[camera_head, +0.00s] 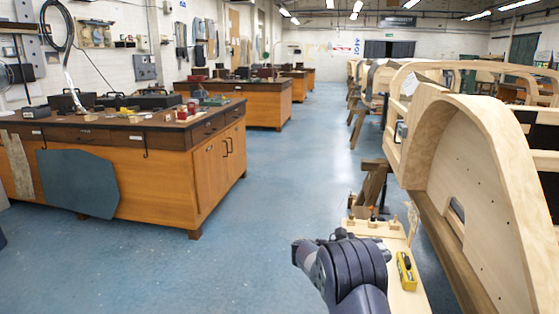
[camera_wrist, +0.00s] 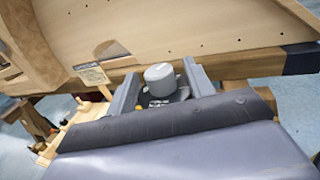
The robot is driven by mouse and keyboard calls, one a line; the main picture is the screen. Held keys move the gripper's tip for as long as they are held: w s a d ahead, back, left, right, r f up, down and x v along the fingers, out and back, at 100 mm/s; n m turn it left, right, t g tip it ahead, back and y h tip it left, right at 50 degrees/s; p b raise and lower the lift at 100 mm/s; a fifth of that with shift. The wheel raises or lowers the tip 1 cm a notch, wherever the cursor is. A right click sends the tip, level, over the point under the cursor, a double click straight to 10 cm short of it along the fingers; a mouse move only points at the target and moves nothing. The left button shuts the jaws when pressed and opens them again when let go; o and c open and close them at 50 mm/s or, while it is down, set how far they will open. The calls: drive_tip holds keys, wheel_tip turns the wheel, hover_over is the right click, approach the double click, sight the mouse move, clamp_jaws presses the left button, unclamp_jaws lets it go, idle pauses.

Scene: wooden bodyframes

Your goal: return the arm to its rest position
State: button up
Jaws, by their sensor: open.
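My dark grey arm (camera_head: 350,275) rises at the bottom middle of the head view, in front of a light wooden bench. My gripper's fingers cannot be made out there. In the wrist view my gripper (camera_wrist: 158,75) shows two grey fingers spread apart. A grey round-topped piece (camera_wrist: 160,76) shows between the fingers; I cannot tell whether they touch it or what it is. No object is seen clamped in the fingers.
A light wooden bench (camera_head: 407,298) with a yellow tool (camera_head: 405,271) stands beside my arm. A large curved wooden bodyframe (camera_head: 480,190) fills the right. A wooden workbench (camera_head: 150,160) with tools on top stands left. The blue floor (camera_head: 290,190) between is clear.

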drive_tip(key=d, duration=0.3)
drive_tip(key=shift+d+f+b, duration=0.1)
drive_tip(key=shift+d+b, duration=0.05)
drive_tip(key=shift+b, duration=0.2)
drive_tip(key=shift+w+a+n+t+b, duration=0.1)
drive_tip(key=shift+a+n+t+b, duration=0.1)
drive_tip(key=shift+n+t+b, duration=0.85)
drive_tip(key=n+t+y+b, duration=0.1)
drive_tip(key=t+b, duration=0.1)
drive_tip(key=n+t+y+b, duration=0.1)
drive_tip(key=n+t+b, duration=0.1)
drive_tip(key=t, duration=0.1)
drive_tip(key=n+t+y+b, duration=0.1)
drive_tip(key=t, duration=0.1)
drive_tip(key=shift+w+a+n+t+b, duration=0.1)
drive_tip(key=shift+w+n+t+b, duration=0.15)
drive_tip(key=shift+w+b, duration=0.15)
drive_tip(key=n+t+y+b, duration=0.1)
drive_tip(key=y+b, duration=0.1)
drive_tip(key=n+t+y+b, duration=0.2)
drive_tip(key=b, duration=0.1)
drive_tip(key=n+t+y+b, duration=0.2)
drive_tip(key=b, duration=0.1)
drive_tip(key=shift+w+a+y, duration=0.25)
drive_tip(key=shift+a+y, duration=0.05)
drive_tip(key=shift+y, duration=0.1)
drive_tip(key=p+v, duration=0.1)
drive_tip(key=v, duration=0.7)
drive_tip(key=shift+s+n+t, duration=0.2)
drive_tip(key=shift+n+t, duration=0.1)
